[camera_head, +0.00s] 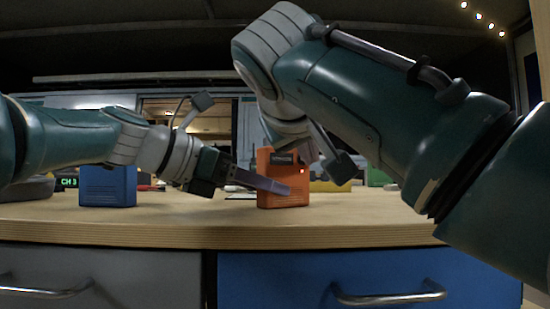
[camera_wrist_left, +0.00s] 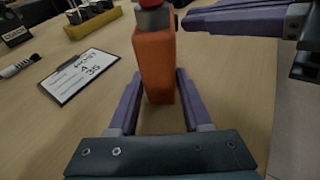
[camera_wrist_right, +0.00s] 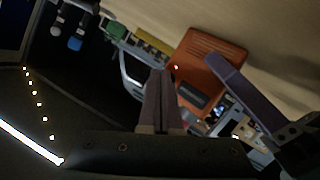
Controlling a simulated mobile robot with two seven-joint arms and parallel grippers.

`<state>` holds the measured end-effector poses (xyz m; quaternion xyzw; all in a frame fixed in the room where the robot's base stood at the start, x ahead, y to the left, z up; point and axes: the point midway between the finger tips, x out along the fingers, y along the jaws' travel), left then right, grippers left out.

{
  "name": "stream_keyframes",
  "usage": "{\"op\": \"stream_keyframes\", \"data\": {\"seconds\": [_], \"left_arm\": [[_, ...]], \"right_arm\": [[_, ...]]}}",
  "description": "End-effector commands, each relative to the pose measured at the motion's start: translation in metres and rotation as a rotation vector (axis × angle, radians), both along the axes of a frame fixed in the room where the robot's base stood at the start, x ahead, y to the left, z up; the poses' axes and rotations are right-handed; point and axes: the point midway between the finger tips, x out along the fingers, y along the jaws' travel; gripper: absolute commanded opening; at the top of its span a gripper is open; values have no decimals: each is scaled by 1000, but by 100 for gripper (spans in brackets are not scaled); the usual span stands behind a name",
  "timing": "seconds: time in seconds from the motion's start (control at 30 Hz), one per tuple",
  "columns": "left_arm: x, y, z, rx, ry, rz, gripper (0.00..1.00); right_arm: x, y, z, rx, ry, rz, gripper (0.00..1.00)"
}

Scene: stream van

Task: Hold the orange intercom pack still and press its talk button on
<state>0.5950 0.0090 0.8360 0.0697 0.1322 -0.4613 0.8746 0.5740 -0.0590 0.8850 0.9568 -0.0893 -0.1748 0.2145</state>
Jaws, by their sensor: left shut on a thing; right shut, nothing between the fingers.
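The orange intercom pack (camera_head: 270,165) stands upright on the wooden counter. It also shows in the left wrist view (camera_wrist_left: 156,60) and the right wrist view (camera_wrist_right: 208,62). Its face has a dark panel (camera_wrist_right: 193,92) and a small light dot. My left gripper (camera_wrist_left: 157,76) is shut on the pack low down, one finger on each side. My right gripper (camera_wrist_right: 160,75) is shut and empty, close to the pack; I cannot tell whether it touches. In the head view my right arm partly hides the pack. I cannot make out the talk button clearly.
A blue pack (camera_head: 108,186) stands on the counter to the left, beside a green CH 3 display (camera_head: 68,182). A clipboard (camera_wrist_left: 80,75), a marker (camera_wrist_left: 20,67) and a yellow holder (camera_wrist_left: 92,22) lie near the orange pack. Drawers (camera_head: 370,270) are below the counter.

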Motion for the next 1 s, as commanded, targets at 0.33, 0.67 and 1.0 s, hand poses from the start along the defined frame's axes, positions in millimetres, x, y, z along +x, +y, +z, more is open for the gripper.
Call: {"op": "stream_keyframes", "data": {"seconds": [0.33, 0.67, 1.0], "left_arm": [[0, 0, 0, 0, 0, 0, 0], [0, 0, 0, 0, 0, 0, 0], [0, 0, 0, 0, 0, 0, 0]], "right_arm": [[-10, -5, 0, 0, 1, 0, 0], [-19, -10, -1, 1, -1, -1, 0], [-52, -28, 0, 1, -1, -1, 0]]}}
